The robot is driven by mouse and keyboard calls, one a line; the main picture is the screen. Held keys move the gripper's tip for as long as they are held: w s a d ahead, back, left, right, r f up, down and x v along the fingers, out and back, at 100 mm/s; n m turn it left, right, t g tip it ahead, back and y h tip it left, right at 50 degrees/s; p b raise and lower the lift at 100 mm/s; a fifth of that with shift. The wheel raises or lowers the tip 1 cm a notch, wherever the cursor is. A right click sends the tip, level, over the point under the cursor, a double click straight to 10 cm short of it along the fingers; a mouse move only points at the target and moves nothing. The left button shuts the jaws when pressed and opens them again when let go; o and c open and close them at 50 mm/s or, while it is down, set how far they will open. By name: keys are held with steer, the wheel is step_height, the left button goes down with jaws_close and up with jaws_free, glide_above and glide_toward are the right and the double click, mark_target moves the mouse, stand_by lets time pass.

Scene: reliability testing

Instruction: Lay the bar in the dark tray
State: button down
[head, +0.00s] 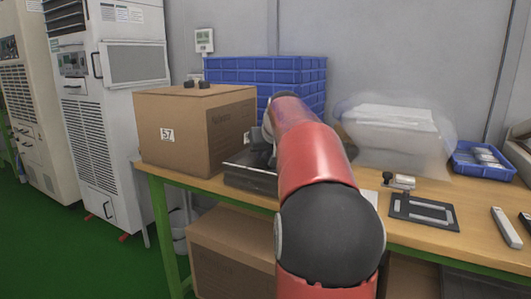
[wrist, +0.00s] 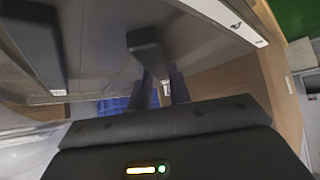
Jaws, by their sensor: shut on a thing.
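The dark tray (head: 248,181) sits at the table's front edge, right of the carton, partly covered by my red arm. In the wrist view the tray's grey inside (wrist: 98,60) fills the upper left, with a pale rim along its edge. My gripper (wrist: 163,84) is over the tray, its narrow fingers shut on the bar (wrist: 146,42), of which a dark blocky end shows. Whether the bar touches the tray floor I cannot tell. Another dark long shape (wrist: 33,40) lies at the far left of the wrist view. In the head view my arm mostly hides the gripper and bar.
A carton marked 57 (head: 195,128) stands left of the tray. Blue crates (head: 265,75) are behind. To the right are a bagged white item (head: 395,130), a black flat frame (head: 423,211), a pale bar-like piece (head: 506,227) and a blue bin (head: 480,161).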

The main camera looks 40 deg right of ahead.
steer(key=c, duration=1.2)
jaws_free()
steer(key=shift+c, duration=0.2)
steer(key=v, duration=0.7)
steer(key=shift+s+a+r, duration=0.15)
steer(key=shift+s+r, duration=0.1)
steer(key=s+a+f+n, duration=0.1)
steer(key=s+a+f, duration=0.3)
steer(key=a, duration=0.4)
steer(key=s+a+f+n+g+y, duration=0.1)
steer(key=s+a+f, duration=0.3)
steer(key=a, duration=0.5)
steer(key=s+a+f+n+y, duration=0.1)
steer(key=s+a+f, duration=0.3)
steer(key=a, duration=0.5)
steer(key=shift+a+f+g, duration=0.2)
steer(key=shift+f+g, duration=0.2)
steer(key=shift+f, duration=0.35)
steer(key=shift+n+g+y, duration=0.5)
steer(key=shift+n+y, duration=0.2)
steer(key=shift+n, duration=0.1)
steer(key=s+a+f, duration=0.1)
steer(key=s+f, duration=0.2)
steer(key=s+a+f, duration=0.2)
steer(key=s+f, duration=0.1)
steer(key=s+a+f, duration=0.2)
steer(key=s+f, duration=0.1)
steer(key=f, duration=0.1)
steer(key=shift+s, duration=0.25)
